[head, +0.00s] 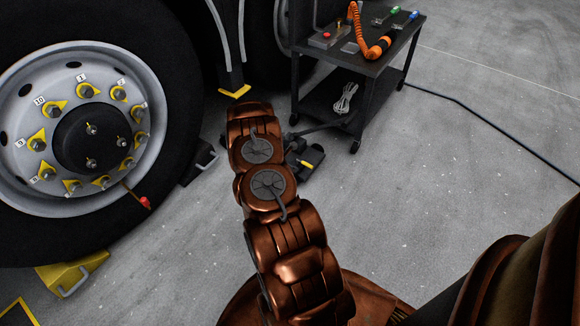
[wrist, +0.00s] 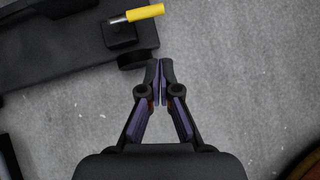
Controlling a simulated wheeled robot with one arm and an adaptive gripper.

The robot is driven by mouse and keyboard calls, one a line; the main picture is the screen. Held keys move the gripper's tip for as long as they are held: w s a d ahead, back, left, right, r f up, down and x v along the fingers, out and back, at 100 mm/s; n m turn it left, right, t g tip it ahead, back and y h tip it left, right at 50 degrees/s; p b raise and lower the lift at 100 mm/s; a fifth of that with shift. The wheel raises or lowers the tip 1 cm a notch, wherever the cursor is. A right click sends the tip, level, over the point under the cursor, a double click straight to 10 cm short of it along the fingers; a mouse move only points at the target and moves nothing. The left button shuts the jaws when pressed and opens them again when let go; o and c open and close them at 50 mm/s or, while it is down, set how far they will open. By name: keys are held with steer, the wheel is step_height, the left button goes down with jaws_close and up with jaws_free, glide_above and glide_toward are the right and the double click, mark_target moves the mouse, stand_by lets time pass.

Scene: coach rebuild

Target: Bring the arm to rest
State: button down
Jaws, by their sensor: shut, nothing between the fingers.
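My arm reaches forward over the grey floor in the head view, between the big wheel and the tool cart. Its copper links hide most of what lies beneath, and my gripper cannot be made out there. In the wrist view my gripper (wrist: 159,72) points up the picture with its fingertips together and nothing between them. The fingertips show just right of a black floor device with a yellow-handled part (wrist: 138,13); I cannot tell the height between them.
A large wheel (head: 183,80) with numbered yellow nut markers stands at left, a yellow chock (head: 72,275) below it. A dark cart (head: 345,60) holds an orange coiled tool (head: 376,47). A black cable (head: 490,124) crosses the floor.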

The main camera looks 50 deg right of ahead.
steer(key=shift+s+v, duration=0.2)
steer(key=shift+v, duration=1.4)
steer(key=w+a+r+m+p, duration=0.2)
steer(key=a+r+p, duration=0.15)
steer(key=r, duration=0.75)
steer(key=w+a+r+m+p, duration=0.15)
steer(key=r+p, duration=0.25)
steer(key=r, duration=0.7)
steer(key=s+a+r+m+p, duration=0.1)
steer(key=a+r+m+p, duration=0.2)
steer(key=r, duration=0.5)
steer(key=s+a+r+m+y+p, duration=0.1)
steer(key=a+r+p, duration=0.1)
steer(key=a+r, duration=0.45)
steer(key=s+a+r+m+p, duration=0.1)
steer(key=s+a+r+p, duration=0.15)
steer(key=r, duration=0.65)
steer(key=s+a+r+m+y+p, duration=0.3)
steer(key=s+a+r+p, duration=0.6)
steer(key=s+a+r, duration=0.3)
steer(key=s+a+r+m+y+p, duration=0.4)
steer(key=s+a+r+p, duration=0.5)
steer(key=a+r, duration=1)
steer(key=s, duration=0.3)
steer(key=shift+r, duration=0.2)
